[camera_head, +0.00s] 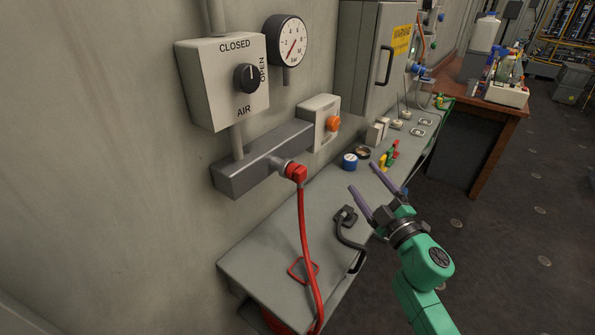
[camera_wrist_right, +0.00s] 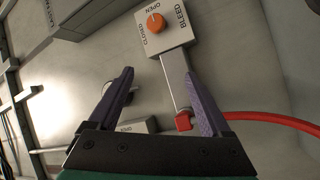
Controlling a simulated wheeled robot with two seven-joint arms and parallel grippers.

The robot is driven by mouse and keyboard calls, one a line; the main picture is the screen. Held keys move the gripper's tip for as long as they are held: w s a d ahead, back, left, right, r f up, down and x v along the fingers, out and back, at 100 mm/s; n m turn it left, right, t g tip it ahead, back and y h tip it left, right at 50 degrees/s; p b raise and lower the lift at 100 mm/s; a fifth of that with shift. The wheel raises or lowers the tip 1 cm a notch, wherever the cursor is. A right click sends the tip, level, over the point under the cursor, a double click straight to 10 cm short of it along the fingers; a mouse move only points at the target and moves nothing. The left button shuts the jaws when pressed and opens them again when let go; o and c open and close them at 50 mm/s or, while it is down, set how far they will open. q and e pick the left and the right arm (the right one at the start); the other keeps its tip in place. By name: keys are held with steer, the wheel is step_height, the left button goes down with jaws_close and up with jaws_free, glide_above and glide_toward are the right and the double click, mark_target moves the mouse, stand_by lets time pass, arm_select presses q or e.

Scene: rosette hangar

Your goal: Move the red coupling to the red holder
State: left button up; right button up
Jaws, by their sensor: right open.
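The red coupling (camera_head: 296,173) sits on the end of a short fitting on the front of the grey wall manifold (camera_head: 262,160). A red hose (camera_head: 306,240) hangs from it. In the right wrist view the coupling (camera_wrist_right: 183,121) appears near the right finger, with the hose (camera_wrist_right: 270,119) running right. A red square outline (camera_head: 303,269), seemingly the red holder, is on the grey bench top, partly behind the hose. My right gripper (camera_head: 364,176) is open and empty above the bench, right of the coupling and apart from it. My left gripper is not in view.
An AIR valve box (camera_head: 222,82) and gauge (camera_head: 286,41) are above the manifold; a BLEED box (camera_head: 319,122) with an orange knob is beside it. A black cable (camera_head: 346,222), blue-topped cup (camera_head: 350,161) and small coloured items (camera_head: 389,155) occupy the bench (camera_head: 262,255).

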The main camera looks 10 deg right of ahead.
steer(key=a+r+n+g+y, duration=0.1)
steer(key=a+r+n+y, duration=0.25)
steer(key=n+y, duration=0.2)
steer(key=n+g+y, duration=0.3)
steer(key=n+g, duration=0.2)
steer(key=n, duration=0.2)
glide_toward(304, 176)
steer(key=x, duration=0.2)
steer(key=shift+s+d+f, duration=0.1)
steer(key=shift+s, duration=0.05)
steer(key=p+x, duration=0.1)
steer(key=x, duration=0.7)
steer(key=shift+r, duration=0.25)
steer(key=shift+w+a+f+p, duration=0.1)
steer(key=shift+w+a+p, duration=0.2)
steer(key=shift+w+a, duration=0.05)
steer(key=shift+p, duration=0.35)
